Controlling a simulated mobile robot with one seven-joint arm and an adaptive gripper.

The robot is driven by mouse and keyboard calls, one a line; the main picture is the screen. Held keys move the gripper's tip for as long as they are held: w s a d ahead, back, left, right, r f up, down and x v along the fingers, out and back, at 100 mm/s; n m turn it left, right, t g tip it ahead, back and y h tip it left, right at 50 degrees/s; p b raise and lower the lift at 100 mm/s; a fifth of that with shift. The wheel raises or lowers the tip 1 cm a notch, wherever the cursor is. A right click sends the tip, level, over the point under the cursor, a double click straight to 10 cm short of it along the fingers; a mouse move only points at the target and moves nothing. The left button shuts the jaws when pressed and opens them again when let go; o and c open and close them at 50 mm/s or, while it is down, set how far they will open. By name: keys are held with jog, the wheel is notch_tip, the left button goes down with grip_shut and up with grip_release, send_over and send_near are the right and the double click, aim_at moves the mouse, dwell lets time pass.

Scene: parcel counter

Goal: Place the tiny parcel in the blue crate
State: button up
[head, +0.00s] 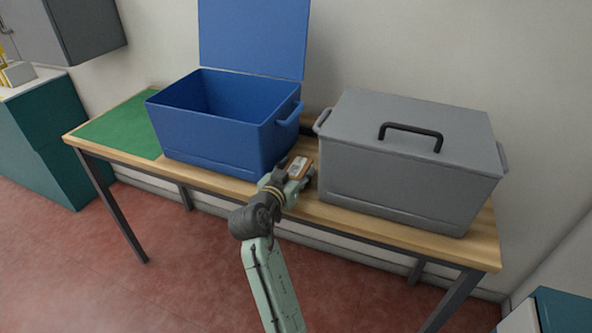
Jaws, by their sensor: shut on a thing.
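The tiny parcel (298,166) is a small brown box with a white label on top. My gripper (297,172) is shut on it, in front of the gap between the two crates. I cannot tell from this view how far the parcel is above the table. The blue crate (215,140) stands left of my gripper on the wooden table, with its blue lid (253,38) raised upright at the back. Its inside walls show; most of its floor is hidden by the front wall.
A grey crate (405,180) with a shut lid and a black handle (411,136) stands right of my gripper. A green mat (115,128) covers the table's left end. The wooden table (485,240) has a narrow free strip along its front edge.

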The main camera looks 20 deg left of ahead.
jog(key=o, duration=1.3)
jog(key=shift+f, duration=0.1)
